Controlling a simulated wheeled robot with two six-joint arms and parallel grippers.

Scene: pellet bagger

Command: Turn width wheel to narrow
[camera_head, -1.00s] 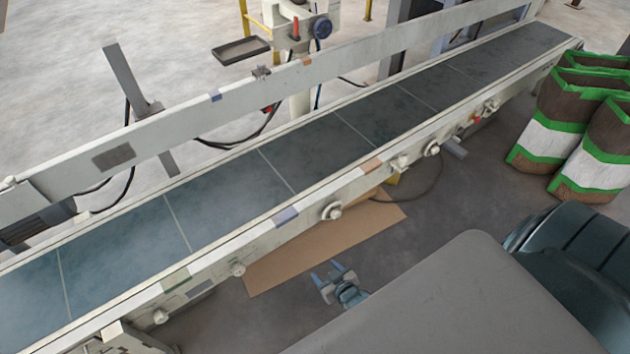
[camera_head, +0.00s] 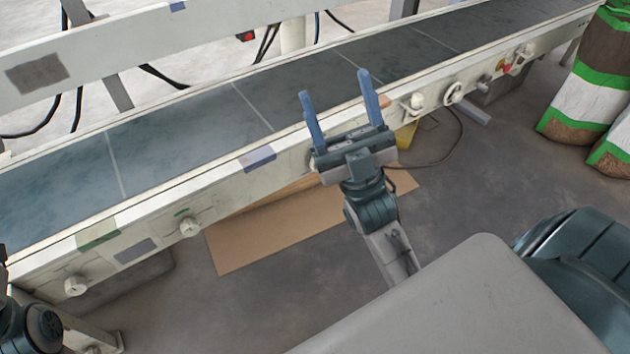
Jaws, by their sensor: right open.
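Several round fittings sit on the near side rail of the conveyor (camera_head: 190,125). One is a ring-shaped handwheel (camera_head: 453,93) with a pale knob (camera_head: 413,102) to its left; two more knobs are at the lower left (camera_head: 190,227) and (camera_head: 75,285). None has a readable label, so I cannot tell for sure which is the width wheel. My right gripper (camera_head: 334,84) is open and empty, its two blue fingers spread and pointing up the picture in front of the rail. It hides part of the rail behind it. My left gripper is out of view.
A white guide rail (camera_head: 150,42) runs along the conveyor's far side. Cardboard (camera_head: 265,235) lies on the floor below. Brown, white and green bags (camera_head: 590,80) stand at the right. A red button (camera_head: 506,66) is right of the handwheel.

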